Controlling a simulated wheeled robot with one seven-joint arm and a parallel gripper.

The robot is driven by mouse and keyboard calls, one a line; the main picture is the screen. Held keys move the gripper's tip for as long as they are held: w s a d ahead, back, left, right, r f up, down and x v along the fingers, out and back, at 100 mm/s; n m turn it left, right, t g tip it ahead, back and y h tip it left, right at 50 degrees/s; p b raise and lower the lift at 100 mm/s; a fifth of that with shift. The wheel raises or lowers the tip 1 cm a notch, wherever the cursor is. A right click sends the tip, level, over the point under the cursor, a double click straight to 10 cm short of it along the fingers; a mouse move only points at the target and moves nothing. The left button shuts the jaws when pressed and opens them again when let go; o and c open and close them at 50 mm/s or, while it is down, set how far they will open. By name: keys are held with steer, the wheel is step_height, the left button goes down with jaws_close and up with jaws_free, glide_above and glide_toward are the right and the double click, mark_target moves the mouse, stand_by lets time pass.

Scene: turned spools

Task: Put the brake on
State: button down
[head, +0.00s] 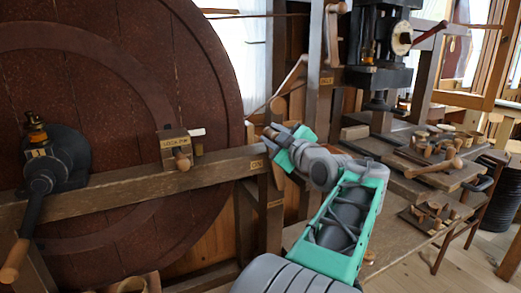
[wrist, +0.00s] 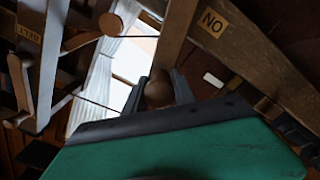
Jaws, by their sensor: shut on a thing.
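My gripper (head: 272,135) is at the right end of the long horizontal beam (head: 140,193), beside the big dark red wheel (head: 120,100). In the wrist view my gripper (wrist: 160,93) is shut on a round brown wooden knob (wrist: 158,94), with one finger on each side of it. The knob's shaft and what it joins are mostly hidden by the fingers. A small plate (wrist: 213,22) on the beam close by reads ON, upside down in the wrist view. The same plate (head: 257,165) shows just below my gripper in the head view.
A lock pin block with a wooden knob (head: 183,160) sits on the beam. A crank (head: 40,180) with a wooden handle is at far left. Wooden levers (head: 290,82) rise behind my gripper. A bench (head: 430,180) with wooden parts and a press (head: 378,50) stand at right.

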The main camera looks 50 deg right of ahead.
steer(key=shift+a+f, duration=0.1)
steer(key=shift+f, duration=0.1)
steer(key=shift+w, duration=0.1)
steer(key=c, duration=1)
jaws_free()
steer(key=shift+a, duration=0.1)
steer(key=shift+c, duration=0.2)
steer(key=v, duration=0.7)
steer(key=shift+s, duration=0.35)
steer(key=shift+a, duration=0.1)
